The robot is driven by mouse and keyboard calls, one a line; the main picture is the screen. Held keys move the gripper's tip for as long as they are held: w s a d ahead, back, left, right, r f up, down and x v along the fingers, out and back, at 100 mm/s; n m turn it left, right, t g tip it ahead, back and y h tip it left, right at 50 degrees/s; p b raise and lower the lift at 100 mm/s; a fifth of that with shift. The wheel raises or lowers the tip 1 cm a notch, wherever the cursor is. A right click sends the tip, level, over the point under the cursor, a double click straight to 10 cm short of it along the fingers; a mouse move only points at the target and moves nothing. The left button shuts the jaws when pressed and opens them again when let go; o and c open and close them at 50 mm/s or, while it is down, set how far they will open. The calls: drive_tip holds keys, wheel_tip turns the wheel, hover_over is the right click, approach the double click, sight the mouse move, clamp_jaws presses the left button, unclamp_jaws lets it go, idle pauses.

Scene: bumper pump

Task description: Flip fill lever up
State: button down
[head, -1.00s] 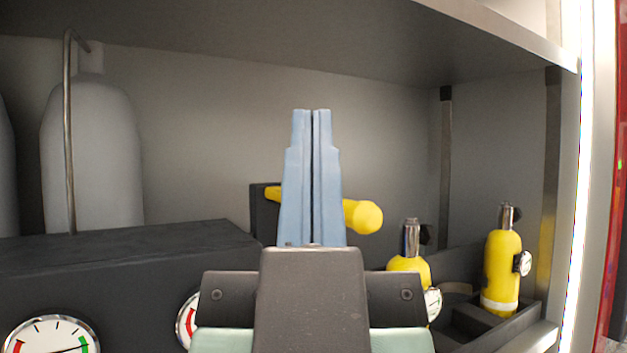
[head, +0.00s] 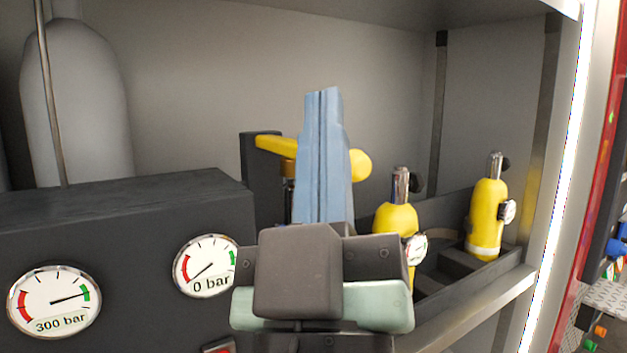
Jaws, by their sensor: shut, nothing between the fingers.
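The yellow fill lever (head: 275,145) is mounted on a dark upright bracket (head: 262,180) at the right end of the dark pump box. It runs nearly level to the right, with a round yellow knob (head: 360,165) at its end. My gripper (head: 322,92) is shut and empty, its blue fingers pointing up and tilted slightly. The fingers stand in front of the lever and hide its middle, with the knob showing just to their right. I cannot tell whether they touch it.
The dark pump box (head: 120,205) carries a gauge reading 300 bar (head: 54,300) and one reading 0 bar (head: 206,266). Two yellow cylinders stand right of my gripper, one near (head: 396,218) and one farther right (head: 487,215). A grey bottle (head: 78,110) stands at left; a shelf is above.

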wheel_tip(320, 180, down, 19)
drive_tip(key=n+y+p, duration=0.3)
drive_tip(key=n+p, duration=0.5)
drive_tip(key=n, duration=1.8)
drive_tip(key=shift+s+r+g+p, duration=0.2)
drive_tip(key=shift+g+p, duration=0.1)
drive_tip(key=shift+p, duration=0.1)
drive_tip(key=shift+r, duration=0.1)
drive_tip(key=s+d+r+p+x, duration=0.1)
drive_tip(key=p+x, duration=0.5)
drive_tip(key=x, duration=0.6)
drive_tip(key=shift+d+r, duration=0.3)
drive_tip(key=shift+r, duration=0.2)
drive_tip(key=shift+w, duration=0.15)
